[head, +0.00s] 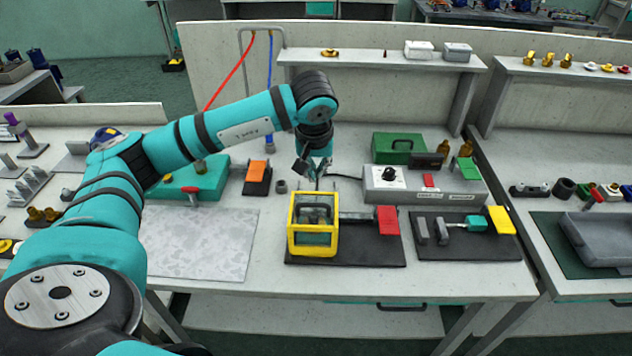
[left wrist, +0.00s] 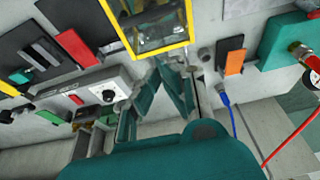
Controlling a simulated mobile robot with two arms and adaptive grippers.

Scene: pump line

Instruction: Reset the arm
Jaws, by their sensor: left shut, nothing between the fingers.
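My left arm (head: 225,125) reaches in from the left across the bench, bent down at the wrist. My left gripper (head: 317,184) points down just behind the yellow-framed box (head: 291,238). The gripper is shut and empty. In the left wrist view, the closed fingers (left wrist: 170,63) are close to the edge of the yellow-framed box (left wrist: 187,25). I cannot tell whether they touch it. My right gripper is not in view.
A grey control box (head: 408,199) with a black knob stands right of the gripper. A black mat (head: 370,252) with a red block (head: 388,220) lies in front. A grey speckled mat (head: 200,245) is clear at the left. A shelf (head: 375,60) runs behind.

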